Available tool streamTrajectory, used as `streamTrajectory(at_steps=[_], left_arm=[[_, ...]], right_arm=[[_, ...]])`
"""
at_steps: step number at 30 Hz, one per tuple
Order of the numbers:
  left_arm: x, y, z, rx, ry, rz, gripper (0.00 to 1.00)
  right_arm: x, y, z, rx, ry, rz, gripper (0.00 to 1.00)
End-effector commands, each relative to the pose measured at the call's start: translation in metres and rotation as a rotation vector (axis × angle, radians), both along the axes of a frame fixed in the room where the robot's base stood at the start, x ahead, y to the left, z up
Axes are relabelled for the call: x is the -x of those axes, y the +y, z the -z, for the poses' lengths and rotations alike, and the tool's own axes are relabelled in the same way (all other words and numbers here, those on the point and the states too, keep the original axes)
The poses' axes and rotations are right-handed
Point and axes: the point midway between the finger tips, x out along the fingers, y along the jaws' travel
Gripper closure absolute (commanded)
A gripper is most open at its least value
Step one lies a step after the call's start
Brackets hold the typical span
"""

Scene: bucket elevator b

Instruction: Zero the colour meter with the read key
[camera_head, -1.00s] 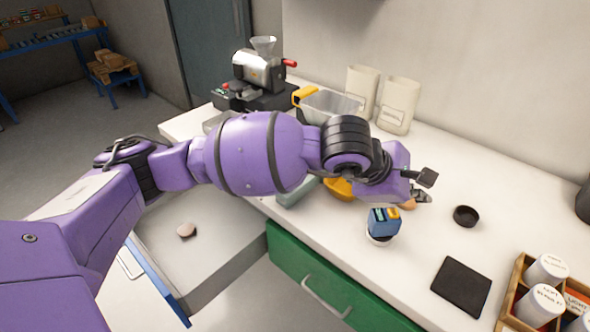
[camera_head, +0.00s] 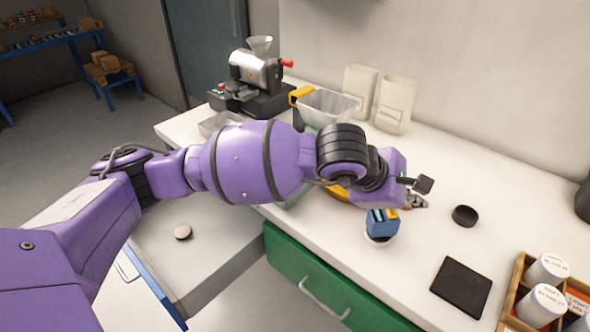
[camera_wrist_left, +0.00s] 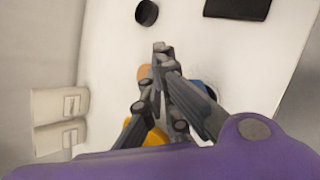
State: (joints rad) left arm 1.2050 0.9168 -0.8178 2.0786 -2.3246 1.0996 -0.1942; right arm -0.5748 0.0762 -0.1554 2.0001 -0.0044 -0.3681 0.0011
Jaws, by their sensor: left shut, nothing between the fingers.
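My left gripper (camera_head: 418,202) is shut and empty, above and just right of the meter in the head view. In the left wrist view, the shut fingers (camera_wrist_left: 163,50) hide much of the meter, and only a blue edge (camera_wrist_left: 207,88) shows beside them. The read key cannot be made out. I cannot tell whether the fingertips touch the meter. My right gripper is not in view.
A round black cup (camera_head: 465,215) and a black square pad (camera_head: 461,287) lie to the right. A wooden box (camera_head: 513,290) holds white-lidded jars. Behind my arm are a clear bin (camera_head: 328,106), two pale bags (camera_head: 395,104) and a roaster-like machine (camera_head: 256,72). A yellow bowl is partly hidden.

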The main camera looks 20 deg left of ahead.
Motion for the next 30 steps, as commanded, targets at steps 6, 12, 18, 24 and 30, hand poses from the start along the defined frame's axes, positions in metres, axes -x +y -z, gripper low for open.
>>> streamTrajectory(at_steps=[6,12,18,24,30], left_arm=[[-0.001,-0.001,-0.002,0.000,-0.003,0.001,1.00],[-0.001,-0.001,-0.002,0.000,-0.003,0.001,1.00],[-0.001,-0.001,-0.002,0.000,-0.003,0.001,1.00],[0.000,-0.001,0.005,0.001,0.000,0.001,1.00],[0.000,-0.001,0.008,0.000,-0.001,0.001,1.00]], right_arm=[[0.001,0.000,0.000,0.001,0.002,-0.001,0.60],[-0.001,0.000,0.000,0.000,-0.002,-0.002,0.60],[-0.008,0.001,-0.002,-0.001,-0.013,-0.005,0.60],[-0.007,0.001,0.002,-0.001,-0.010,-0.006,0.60],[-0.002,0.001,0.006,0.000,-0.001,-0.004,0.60]])
